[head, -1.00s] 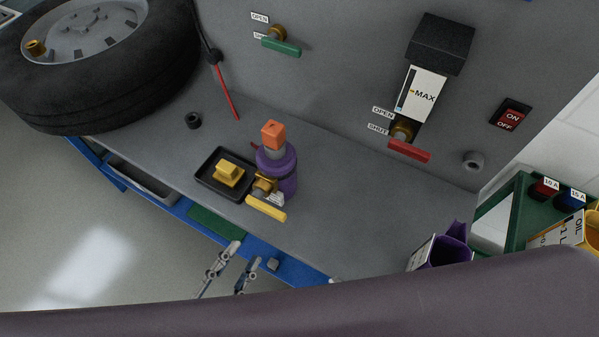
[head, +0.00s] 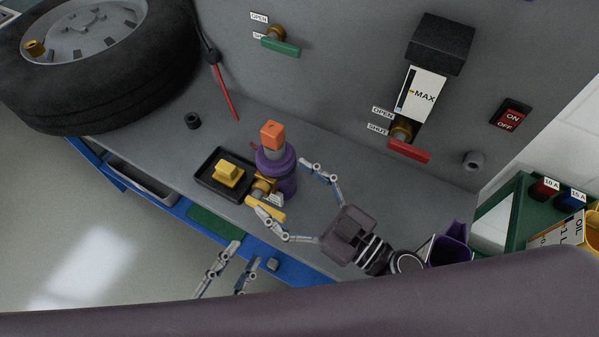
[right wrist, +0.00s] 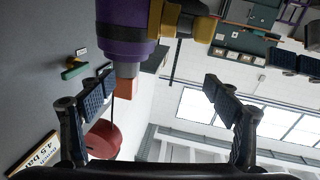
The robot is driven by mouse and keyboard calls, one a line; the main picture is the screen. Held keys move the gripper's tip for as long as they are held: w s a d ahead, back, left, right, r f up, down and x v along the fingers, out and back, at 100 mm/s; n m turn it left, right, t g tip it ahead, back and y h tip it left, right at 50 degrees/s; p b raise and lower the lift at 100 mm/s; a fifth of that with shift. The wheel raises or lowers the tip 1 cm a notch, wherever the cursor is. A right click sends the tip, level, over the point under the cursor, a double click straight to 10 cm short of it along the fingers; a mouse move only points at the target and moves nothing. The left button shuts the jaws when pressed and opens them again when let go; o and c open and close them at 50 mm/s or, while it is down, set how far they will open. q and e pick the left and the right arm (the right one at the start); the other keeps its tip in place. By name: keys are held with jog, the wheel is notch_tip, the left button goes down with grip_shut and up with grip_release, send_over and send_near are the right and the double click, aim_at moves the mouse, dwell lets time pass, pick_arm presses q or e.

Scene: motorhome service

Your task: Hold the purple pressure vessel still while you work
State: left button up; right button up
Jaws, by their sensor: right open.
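The purple pressure vessel (head: 286,180) stands upright on the grey shelf, with a grey neck and orange cap (head: 273,134) on top. A brass valve (head: 263,187) with a yellow lever (head: 268,208) is on its side. My right gripper (head: 281,187) is open, its fingers reaching to either side of the vessel and valve; contact is not clear. In the right wrist view the vessel (right wrist: 122,30) is at the top, upside down, with visible space to the right finger. My left gripper (head: 246,252) is open and empty below the shelf's blue front edge.
A black tray (head: 205,180) with a yellow block (head: 229,174) stands close left of the vessel. A red-handled valve (head: 409,151) and a green-handled valve (head: 281,45) are on the wall. A purple container (head: 452,247) is near my right arm. A tyre (head: 150,80) fills the upper left.

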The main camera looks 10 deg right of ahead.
aim_at(274, 153)
jog(key=w+d+m+h, duration=0.1)
jog(key=w+d+f+m+t+h, duration=0.1)
jog(key=w, duration=0.1)
jog(key=shift+w+d+f, duration=0.15)
jog(key=shift+w+d, duration=0.15)
jog(key=shift+d, duration=0.1)
jog(key=shift+w+m, duration=0.25)
jog(key=shift+m, duration=0.05)
jog(key=shift+x, duration=3.7)
